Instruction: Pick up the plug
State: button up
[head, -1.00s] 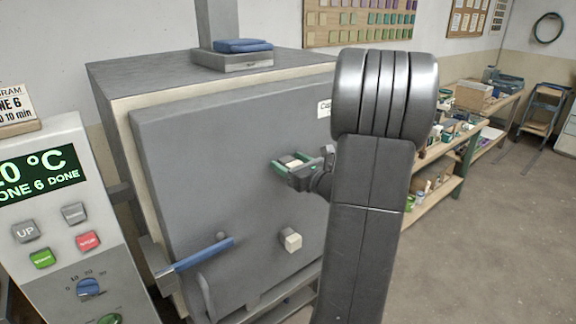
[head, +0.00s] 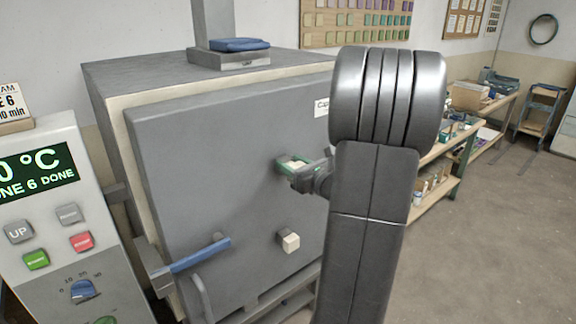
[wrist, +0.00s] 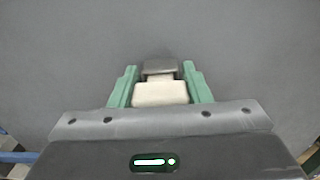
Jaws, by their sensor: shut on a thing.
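The plug, a cream block (wrist: 160,93), sits between the green fingers of my gripper (wrist: 160,84) in the wrist view. A dark grey collar shows just beyond it, against the grey kiln door (wrist: 60,60). In the head view my gripper (head: 292,164) is at the upper part of the kiln door (head: 190,160), shut on the cream plug (head: 297,163). I cannot tell how far the plug sits inside the collar. A second cream plug (head: 290,242) sits in the door lower down.
A blue-handled latch (head: 200,255) sticks out at the door's lower left. A control panel (head: 50,215) with coloured buttons stands at the left. A blue item (head: 240,44) lies on top of the kiln. A workbench (head: 470,130) and open floor are at the right.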

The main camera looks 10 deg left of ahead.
jog(key=b+v, duration=0.2)
jog(key=v, duration=1.4)
jog(key=shift+b, duration=0.3)
jog(key=shift+s+d, duration=0.1)
jog(key=p+v, duration=0.1)
jog(key=v, duration=0.7)
dwell(0.4)
jog(key=shift+s, duration=0.1)
